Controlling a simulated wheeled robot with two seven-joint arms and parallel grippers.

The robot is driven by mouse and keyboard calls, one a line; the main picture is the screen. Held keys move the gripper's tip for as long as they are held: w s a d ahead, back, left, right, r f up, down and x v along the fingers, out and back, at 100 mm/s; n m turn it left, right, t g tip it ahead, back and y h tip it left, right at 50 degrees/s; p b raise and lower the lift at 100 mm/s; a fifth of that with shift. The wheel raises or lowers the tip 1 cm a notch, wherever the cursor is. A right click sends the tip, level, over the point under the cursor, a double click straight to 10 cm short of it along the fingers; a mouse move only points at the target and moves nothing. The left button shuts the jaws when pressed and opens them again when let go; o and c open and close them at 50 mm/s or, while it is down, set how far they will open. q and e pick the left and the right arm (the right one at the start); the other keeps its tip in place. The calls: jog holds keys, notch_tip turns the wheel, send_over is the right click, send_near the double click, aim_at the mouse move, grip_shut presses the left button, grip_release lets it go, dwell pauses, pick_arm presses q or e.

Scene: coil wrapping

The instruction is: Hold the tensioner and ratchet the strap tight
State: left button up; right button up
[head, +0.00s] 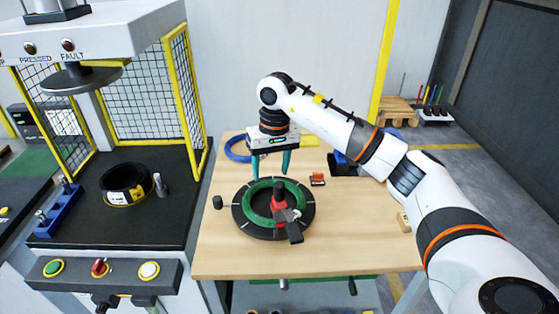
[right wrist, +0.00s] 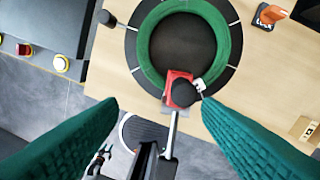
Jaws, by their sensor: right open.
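The tensioner (head: 278,203), red with a black knob and a dark handle, sits at the near side of the green coil (head: 262,188). The coil lies flat on a black round stand (head: 309,206) on the table. In the right wrist view the tensioner (right wrist: 179,90) shows ahead, between the lines of the fingers, with a small white piece beside it. A strap cannot be clearly made out. My right gripper (head: 271,170) is open and empty, with teal fingers pointing down above the coil's far side, apart from the tensioner. My left gripper is not in view.
A press with a black ring (head: 126,184) and yellow mesh guards stands at the left. On the wooden table (head: 350,250) lie a blue coil (head: 236,150), a small orange item (head: 317,179) and a dark block. The table's front right is mostly clear.

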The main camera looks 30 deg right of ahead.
aim_at(279, 197)
jog(key=shift+s+d+r+h, duration=0.1)
jog(key=shift+d+r+h, duration=0.15)
jog(key=shift+d, duration=0.35)
jog(key=shift+s+d+r+h, duration=0.1)
jog(key=shift+d+h, duration=0.15)
jog(key=shift+d, duration=0.3)
notch_tip(279, 197, down, 10)
jog(key=p, duration=0.4)
jog(key=shift+a+f, duration=0.1)
jog(key=shift+f, duration=0.8)
jog(key=shift+c, duration=0.6)
grip_shut()
